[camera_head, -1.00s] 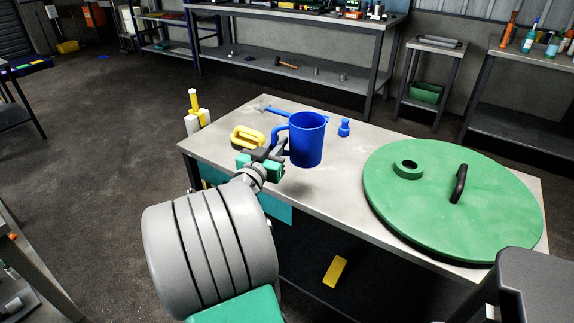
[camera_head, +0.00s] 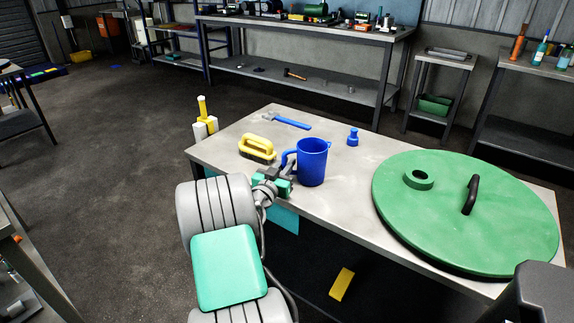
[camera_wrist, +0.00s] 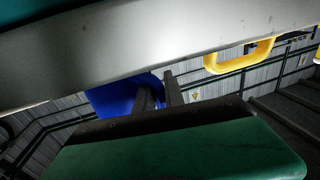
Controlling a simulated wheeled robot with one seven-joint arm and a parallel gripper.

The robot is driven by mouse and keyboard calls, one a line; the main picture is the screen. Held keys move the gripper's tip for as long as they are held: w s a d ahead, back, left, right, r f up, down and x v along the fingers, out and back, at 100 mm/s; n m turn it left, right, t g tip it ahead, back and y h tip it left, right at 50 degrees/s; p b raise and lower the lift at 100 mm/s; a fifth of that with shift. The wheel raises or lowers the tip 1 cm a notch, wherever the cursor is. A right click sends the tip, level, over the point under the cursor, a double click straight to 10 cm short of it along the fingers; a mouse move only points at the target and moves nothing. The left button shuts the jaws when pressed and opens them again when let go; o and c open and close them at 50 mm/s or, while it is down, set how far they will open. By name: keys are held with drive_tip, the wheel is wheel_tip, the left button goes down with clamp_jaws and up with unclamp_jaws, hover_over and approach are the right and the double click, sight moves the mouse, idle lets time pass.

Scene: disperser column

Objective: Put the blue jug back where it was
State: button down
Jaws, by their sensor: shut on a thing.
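The blue jug (camera_head: 313,163) is upright at the near left part of the grey workbench (camera_head: 345,206), with its handle towards the left. It seems to rest on the bench top or very close to it; I cannot tell which. My gripper (camera_head: 285,171) is shut on the jug at its handle side, and the gripper hides part of the handle. In the wrist view the jug (camera_wrist: 112,99) shows partly behind the gripper fingers (camera_wrist: 158,90).
A yellow-handled brush (camera_head: 257,147) lies just left of the jug. A large green lid (camera_head: 440,220) covers the bench's right side. A yellow and white item (camera_head: 204,118) stands at the left corner.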

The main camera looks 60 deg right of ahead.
drive_tip(key=shift+f, duration=0.2)
drive_tip(key=c, duration=1.4)
unclamp_jaws()
drive_tip(key=shift+r, duration=0.1)
drive_tip(key=shift+c, duration=0.2)
